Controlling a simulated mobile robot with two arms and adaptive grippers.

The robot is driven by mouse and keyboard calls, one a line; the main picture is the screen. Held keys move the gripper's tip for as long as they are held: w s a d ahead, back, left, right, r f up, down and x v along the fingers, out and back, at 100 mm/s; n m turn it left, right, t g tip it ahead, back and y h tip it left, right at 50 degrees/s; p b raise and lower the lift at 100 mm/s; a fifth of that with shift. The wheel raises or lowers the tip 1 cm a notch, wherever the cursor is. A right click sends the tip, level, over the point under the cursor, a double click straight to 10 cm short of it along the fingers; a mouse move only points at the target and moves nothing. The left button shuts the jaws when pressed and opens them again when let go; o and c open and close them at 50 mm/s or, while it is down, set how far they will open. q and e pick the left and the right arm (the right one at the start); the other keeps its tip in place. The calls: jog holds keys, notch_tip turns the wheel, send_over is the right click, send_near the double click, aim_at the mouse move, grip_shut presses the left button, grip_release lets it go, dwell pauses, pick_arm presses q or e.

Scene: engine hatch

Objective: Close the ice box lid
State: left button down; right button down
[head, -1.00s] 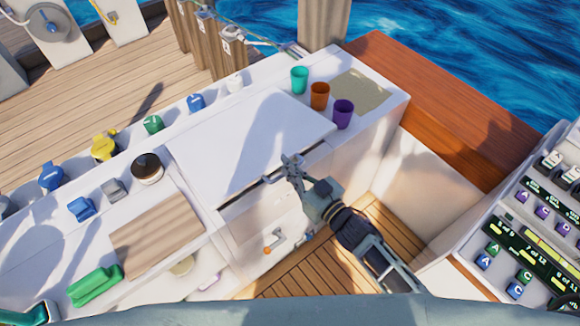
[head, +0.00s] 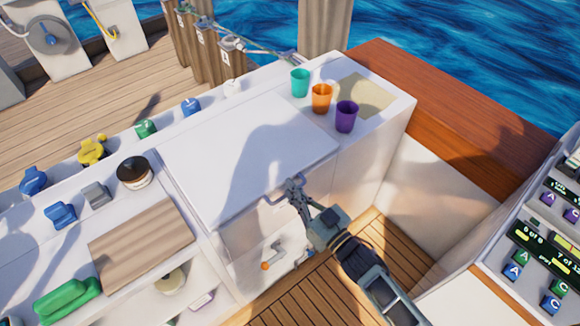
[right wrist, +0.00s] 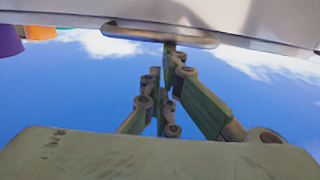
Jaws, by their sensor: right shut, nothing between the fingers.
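The ice box lid (head: 235,160) is a flat white panel on the white counter in the head view. It lies low over the box, and no opening shows; whether it is fully seated I cannot tell. Its handle (head: 272,202) is on the front edge. My right gripper (head: 293,187) is shut and empty at that handle, at the front edge of the lid. In the right wrist view, the shut fingers (right wrist: 168,45) reach the handle (right wrist: 145,34) under the lid's edge (right wrist: 240,32); whether they touch it I cannot tell. My left gripper is out of view.
Teal (head: 299,82), orange (head: 321,97) and purple (head: 346,116) cups stand just right of the lid. A dark-topped jar (head: 134,172) and a wooden board (head: 142,240) are on its left. Deck floor lies in front.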

jog(key=shift+s+d+f, duration=0.1)
jog(key=shift+s+f, duration=0.15)
jog(key=shift+f, duration=0.5)
notch_tip(320, 180, up, 6)
jog(key=w+p, duration=0.1)
jog(key=p, duration=0.4)
jog(key=f+b+v, duration=0.1)
jog(key=b+v, duration=0.2)
jog(key=v, duration=0.6)
jog(key=shift+s+f, duration=0.2)
jog(key=shift+s, duration=0.15)
